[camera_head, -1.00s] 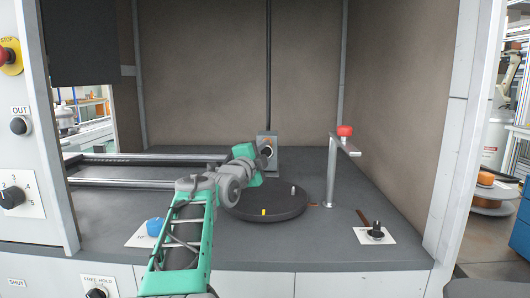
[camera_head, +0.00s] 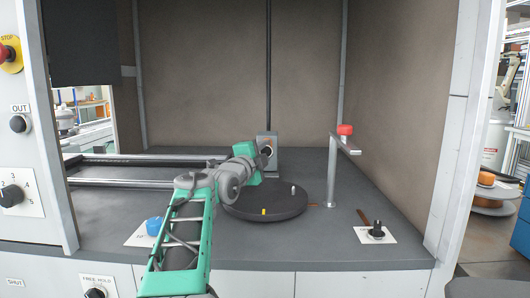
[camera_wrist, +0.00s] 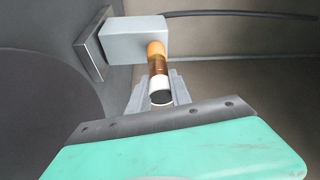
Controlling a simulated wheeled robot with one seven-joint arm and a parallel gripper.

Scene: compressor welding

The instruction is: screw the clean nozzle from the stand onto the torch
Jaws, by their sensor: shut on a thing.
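In the wrist view, my gripper (camera_wrist: 160,94) is shut on the nozzle (camera_wrist: 159,84), a short cylinder with a white band and a dark open end towards the camera. The torch sticks out of a grey block (camera_wrist: 135,38), and its orange part (camera_wrist: 156,48) is in line with the nozzle. A copper-brown length lies between them; I cannot tell whether the thread is engaged. In the head view, the torch block (camera_head: 268,143) stands at the back of the bench, with the end of my arm against it. My fingers and the nozzle are hidden there.
A dark round turntable (camera_head: 265,205) with a yellow mark and small peg lies in front of the block. A post (camera_head: 332,185) with a red knob (camera_head: 345,130) stands right. A blue knob (camera_head: 154,227) is left, a black knob (camera_head: 376,231) right.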

